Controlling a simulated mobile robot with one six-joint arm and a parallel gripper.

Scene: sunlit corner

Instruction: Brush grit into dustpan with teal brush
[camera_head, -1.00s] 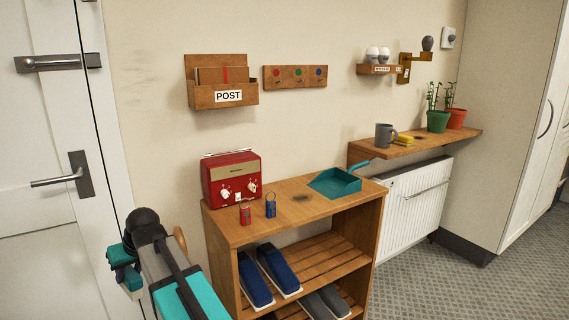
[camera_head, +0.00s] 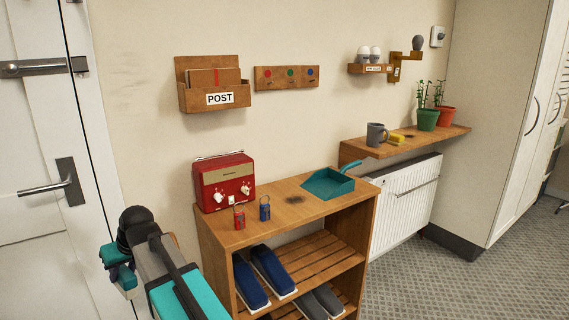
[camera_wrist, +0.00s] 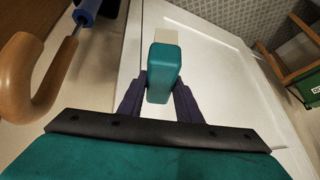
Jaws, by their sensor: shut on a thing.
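My gripper (camera_wrist: 160,92) is shut on the teal brush (camera_wrist: 163,66), whose pale bristle end points away from the fingers in the wrist view. In the head view my arm is at the lower left, beside the door and left of the shoe bench. The teal dustpan (camera_head: 326,184) lies on the bench top at its right rear, handle toward the wall shelf. A dark patch of grit (camera_head: 295,199) lies on the bench top just left of the dustpan. The brush is well apart from both.
The wooden bench (camera_head: 240,231) carries a red radio (camera_head: 223,182), a red padlock (camera_head: 239,217) and a blue one (camera_head: 265,208). Shoes lie below. A wall shelf (camera_head: 440,137) holds a mug, a yellow sponge and plants. A curved wooden handle (camera_wrist: 18,80) is close in the wrist view.

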